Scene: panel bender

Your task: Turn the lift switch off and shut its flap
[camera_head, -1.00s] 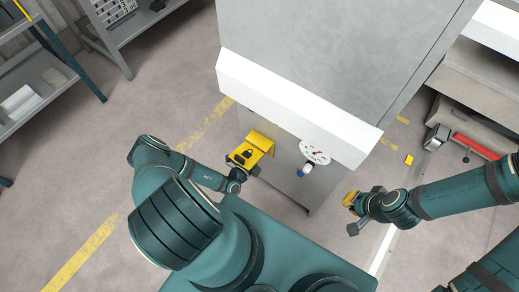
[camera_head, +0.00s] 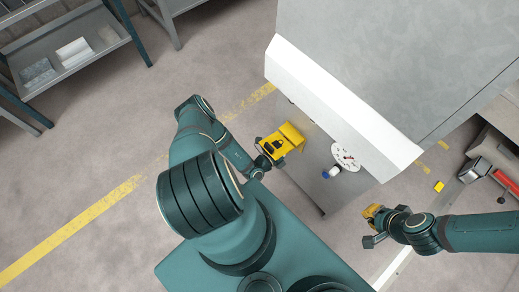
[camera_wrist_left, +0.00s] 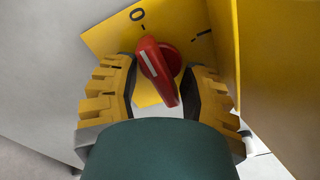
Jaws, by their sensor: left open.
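The lift switch is a red handle (camera_wrist_left: 158,72) on a yellow plate (camera_wrist_left: 112,40) marked 0 and I, seen in the left wrist view. A white line on the handle slants up and left, roughly toward the 0. My left gripper (camera_wrist_left: 158,98) is open, with one yellow-padded finger on each side of the handle; I cannot tell whether they touch it. The yellow flap (camera_wrist_left: 280,75) stands open at the right. My right gripper (camera_head: 370,227) is open and empty.
The grey machine cabinet (camera_head: 400,60) has a white ledge (camera_head: 340,105) above the switch. A red-handled item (camera_head: 505,182) lies at the far right. Shelves (camera_head: 75,55) stand at the left.

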